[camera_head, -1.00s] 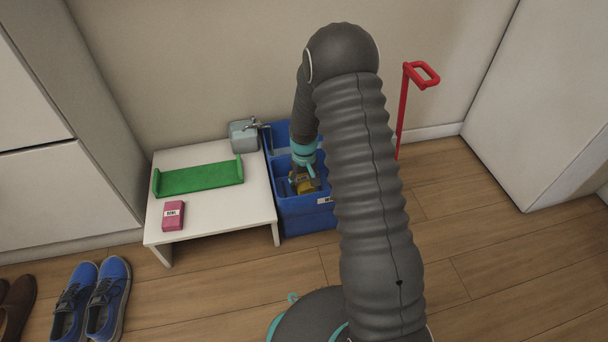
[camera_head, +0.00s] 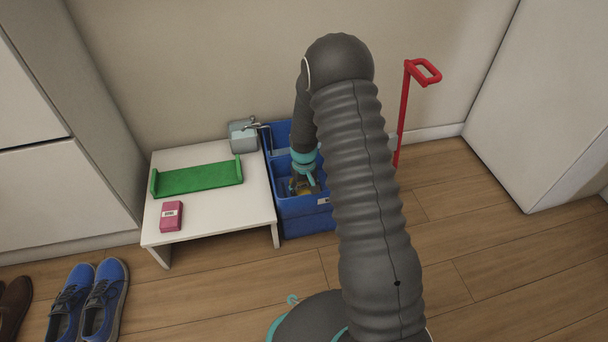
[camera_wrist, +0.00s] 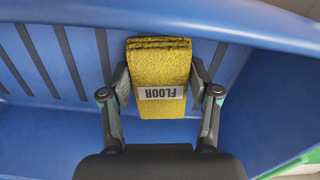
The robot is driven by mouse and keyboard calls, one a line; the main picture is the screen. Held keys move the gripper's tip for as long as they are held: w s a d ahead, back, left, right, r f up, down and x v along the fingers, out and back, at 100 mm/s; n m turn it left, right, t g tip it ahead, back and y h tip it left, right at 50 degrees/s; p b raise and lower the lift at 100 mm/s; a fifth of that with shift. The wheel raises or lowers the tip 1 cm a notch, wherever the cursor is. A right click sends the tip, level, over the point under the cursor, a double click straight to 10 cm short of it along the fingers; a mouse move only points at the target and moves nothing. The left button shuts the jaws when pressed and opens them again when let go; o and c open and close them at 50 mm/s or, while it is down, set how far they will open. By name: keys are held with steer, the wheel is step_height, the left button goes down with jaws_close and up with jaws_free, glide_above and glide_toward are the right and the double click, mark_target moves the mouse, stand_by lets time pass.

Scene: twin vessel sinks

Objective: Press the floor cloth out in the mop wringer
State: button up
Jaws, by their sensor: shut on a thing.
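The floor cloth (camera_wrist: 160,73) is a folded yellow block with a label reading "FLOOR", upside down in the wrist view. My gripper (camera_wrist: 160,88) is shut on it, one finger at each side. In the head view my gripper (camera_head: 305,184) reaches down into the blue mop wringer (camera_head: 308,204), and only a little of the yellow cloth (camera_head: 302,187) shows. In the wrist view the blue wall with dark slots (camera_wrist: 40,60) lies behind the cloth. Whether the cloth touches the wringer's floor is hidden. The red lever (camera_head: 402,110) stands upright at the wringer's right.
A low white table (camera_head: 255,198) stands left of the wringer, with a green tray (camera_head: 198,178) and a pink labelled block (camera_head: 171,216) on it. Blue shoes (camera_head: 103,300) stand on the floor at front left. The right floor is clear.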

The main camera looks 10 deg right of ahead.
mark_target(304, 190)
steer(key=shift+f, duration=0.3)
steer(key=shift+c, duration=0.5)
steer(key=shift+d, duration=1.25)
steer(key=shift+a, duration=0.85)
steer(key=shift+a, duration=0.25)
steer(key=shift+d, duration=0.15)
steer(key=shift+a+r, duration=0.1)
steer(key=shift+a, duration=0.25)
steer(key=shift+r+p, duration=2.05)
steer(key=shift+r, duration=1.95)
